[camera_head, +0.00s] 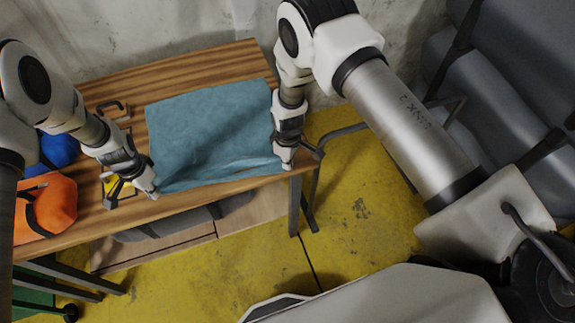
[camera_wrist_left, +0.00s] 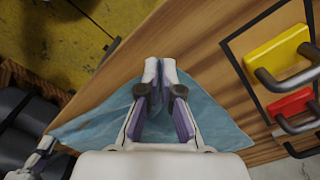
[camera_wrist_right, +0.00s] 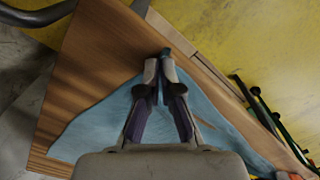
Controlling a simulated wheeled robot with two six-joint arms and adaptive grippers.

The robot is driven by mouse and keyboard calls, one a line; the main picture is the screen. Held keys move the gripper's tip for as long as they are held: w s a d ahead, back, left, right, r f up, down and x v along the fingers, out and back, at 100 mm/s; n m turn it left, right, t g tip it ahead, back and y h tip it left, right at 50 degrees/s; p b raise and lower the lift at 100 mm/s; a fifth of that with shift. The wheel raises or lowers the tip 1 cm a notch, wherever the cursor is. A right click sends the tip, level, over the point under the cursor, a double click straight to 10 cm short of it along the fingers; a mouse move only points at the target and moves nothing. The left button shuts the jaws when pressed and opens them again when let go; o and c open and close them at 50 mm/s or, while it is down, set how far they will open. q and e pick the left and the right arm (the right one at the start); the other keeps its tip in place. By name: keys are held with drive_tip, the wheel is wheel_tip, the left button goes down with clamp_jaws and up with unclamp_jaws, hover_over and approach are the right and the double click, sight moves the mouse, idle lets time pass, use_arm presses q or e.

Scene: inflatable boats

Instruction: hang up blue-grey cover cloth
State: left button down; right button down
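The blue-grey cover cloth (camera_head: 205,125) lies spread on the wooden table (camera_head: 215,62), with folds along its near edge. My left gripper (camera_head: 153,192) is at its near left corner. In the left wrist view the fingertips (camera_wrist_left: 160,68) are close together with cloth pinched between them. My right gripper (camera_head: 287,164) is at the near right corner. In the right wrist view its fingertips (camera_wrist_right: 158,68) are also closed on the cloth (camera_wrist_right: 90,122). No hanging place for the cloth can be made out.
An orange bag (camera_head: 46,207) and a blue one (camera_head: 58,150) are at the table's left. A yellow block (camera_wrist_left: 277,52) and a red block (camera_wrist_left: 290,103), with dark metal handles, lie beside the cloth. Grey inflatables (camera_head: 495,85) stand at right. Yellow floor (camera_head: 350,240) is open in front.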

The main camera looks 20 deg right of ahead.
wheel_tip(320, 180, up, 5)
idle(0.5)
